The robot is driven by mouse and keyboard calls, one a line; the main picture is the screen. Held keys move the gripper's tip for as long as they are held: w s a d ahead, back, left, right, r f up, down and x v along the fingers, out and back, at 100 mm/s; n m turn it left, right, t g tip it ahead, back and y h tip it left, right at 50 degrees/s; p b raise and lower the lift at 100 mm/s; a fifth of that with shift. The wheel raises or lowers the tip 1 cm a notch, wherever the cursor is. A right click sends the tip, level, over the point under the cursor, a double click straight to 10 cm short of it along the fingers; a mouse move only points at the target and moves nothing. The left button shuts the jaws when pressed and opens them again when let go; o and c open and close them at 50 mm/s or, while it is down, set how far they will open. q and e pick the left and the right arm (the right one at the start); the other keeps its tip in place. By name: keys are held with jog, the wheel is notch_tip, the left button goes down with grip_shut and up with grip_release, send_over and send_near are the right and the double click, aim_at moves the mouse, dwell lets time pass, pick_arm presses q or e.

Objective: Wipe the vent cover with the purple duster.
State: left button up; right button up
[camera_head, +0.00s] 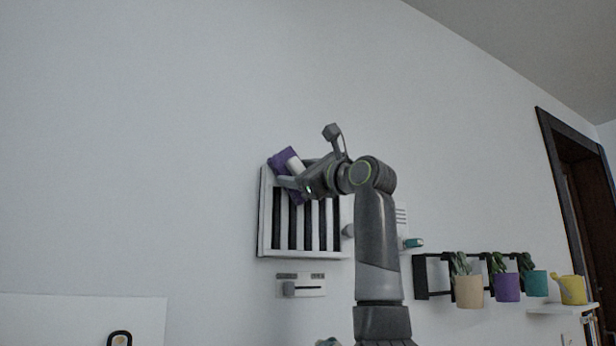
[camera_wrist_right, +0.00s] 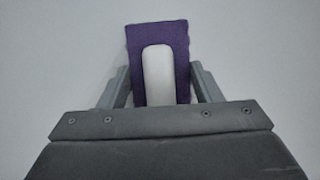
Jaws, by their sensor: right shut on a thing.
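The vent cover (camera_head: 265,225) is a white frame with dark vertical slots on the wall, in the middle of the head view. The purple duster (camera_head: 281,160), with a white handle, is at the vent's upper left corner, tilted. My right gripper (camera_head: 289,176) is shut on the duster's handle. In the right wrist view the duster (camera_wrist_right: 175,37) stands upright between the fingers of the gripper (camera_wrist_right: 158,92). My right arm hides the vent's upper right part. I cannot tell whether the duster touches the vent. My left gripper is not in view.
Below the vent is a small wall panel with a slider (camera_head: 302,285). To the right, a dark rack (camera_head: 421,277) holds plants in beige (camera_head: 468,292), purple (camera_head: 506,288) and teal (camera_head: 535,284) pots. A yellow watering can (camera_head: 572,290) stands on a white shelf (camera_head: 560,309). The wall left of the vent is clear.

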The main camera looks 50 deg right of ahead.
aim_at(280, 170)
jog(key=shift+w+a+f+b, duration=0.1)
jog(key=shift+w+a+b, duration=0.1)
jog(key=shift+a, duration=0.2)
jog(key=shift+w+a+f+b, duration=0.1)
jog(key=shift+a+b, duration=0.1)
jog(key=shift+a, duration=0.2)
jog(key=shift+w+a+r, duration=0.1)
jog(key=shift+w+a, duration=0.05)
jog(key=shift+a, duration=0.3)
jog(key=shift+w+a+r, duration=0.1)
jog(key=shift+a, duration=0.35)
jog(key=shift+d, duration=0.1)
jog(key=shift+s+f+b, duration=0.15)
jog(key=shift+s+b, duration=0.1)
jog(key=shift+b, duration=0.15)
jog(key=shift+s+a+f+b, duration=0.1)
jog(key=shift+s+a+b, duration=0.15)
jog(key=shift+s+b, duration=0.4)
jog(key=shift+s+a+r+b, duration=0.1)
jog(key=shift+s+a+b, duration=0.15)
jog(key=shift+s, duration=0.4)
jog(key=shift+s+a+r+b, duration=0.15)
jog(key=shift+s+b, duration=0.15)
jog(key=shift+s, duration=0.3)
jog(key=shift+s+a+f+b, duration=0.1)
jog(key=shift+s+a+b, duration=0.15)
jog(key=shift+s, duration=0.4)
jog(key=shift+s, duration=0.1)
